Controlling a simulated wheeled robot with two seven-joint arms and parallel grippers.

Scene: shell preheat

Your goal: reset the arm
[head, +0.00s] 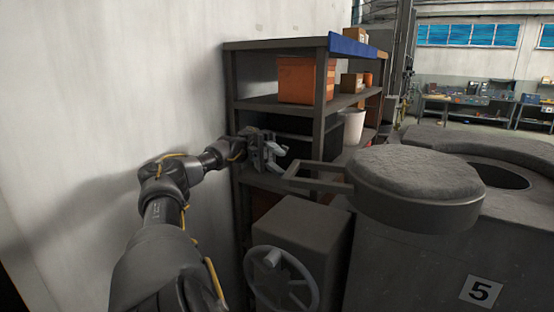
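My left arm reaches in from the lower left, stretched forward along the white wall. My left gripper (279,151) is at the end of it, in front of the dark shelf rack. Its fingers appear spread, with a gap between them and nothing visibly held. The gripper is close to the end of the dark bar handle (318,172) of a round grey lid (412,180). I cannot tell whether they touch. My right gripper is not in view.
The lid lies to one side of a round opening (490,174) in the large grey furnace (430,265) marked 5. A box with a handwheel (282,281) stands below the handle. The shelf rack (270,103) holds an orange bin (300,80) and a white bucket (354,126). The wall is close on the left.

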